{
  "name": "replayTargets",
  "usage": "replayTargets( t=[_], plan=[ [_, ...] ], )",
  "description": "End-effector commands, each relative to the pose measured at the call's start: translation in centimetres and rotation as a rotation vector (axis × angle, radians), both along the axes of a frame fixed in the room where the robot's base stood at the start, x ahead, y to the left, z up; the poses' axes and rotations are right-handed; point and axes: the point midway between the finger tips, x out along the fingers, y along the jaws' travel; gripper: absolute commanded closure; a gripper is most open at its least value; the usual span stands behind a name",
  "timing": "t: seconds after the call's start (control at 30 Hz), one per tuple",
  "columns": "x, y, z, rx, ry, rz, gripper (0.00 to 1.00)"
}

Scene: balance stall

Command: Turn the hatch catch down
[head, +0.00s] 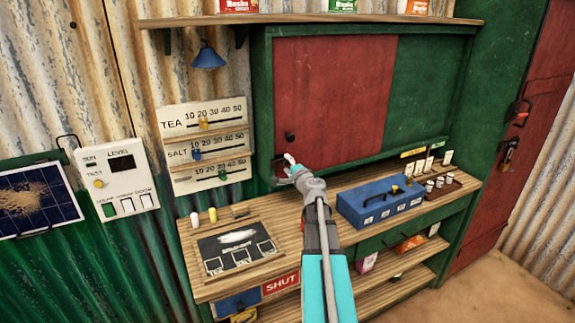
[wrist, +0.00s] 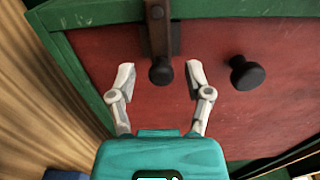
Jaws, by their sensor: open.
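The hatch has a red panel (head: 325,90) in a green frame (head: 264,80). In the wrist view the hatch catch (wrist: 159,28) is a brown bar running from the green frame onto the red panel, with a dark knob (wrist: 161,71) at its end. My gripper (wrist: 161,75) is open, one finger on each side of this knob, with visible gaps; I cannot tell whether the tips reach its depth. In the head view my gripper (head: 286,165) is at the panel's lower left and hides the catch.
A round black knob (wrist: 247,73) on the panel stands just beside my right finger; it also shows in the head view (head: 290,136). Price sliders (head: 205,145) are on the wall to the left. A blue box (head: 380,202) stands on the wooden counter (head: 285,233) below.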

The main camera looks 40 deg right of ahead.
Motion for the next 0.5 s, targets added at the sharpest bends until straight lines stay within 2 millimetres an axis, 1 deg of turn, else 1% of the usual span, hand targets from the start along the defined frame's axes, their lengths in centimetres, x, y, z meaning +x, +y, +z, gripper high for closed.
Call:
replayTargets(
  t=[0.27,0.5],
  plan=[
    [-3.1,0.8,0.0,0.0,0.0,-0.002,0.35],
    [-7.0,1.8,0.0,0.0,0.0,-0.002,0.35]
  ],
)
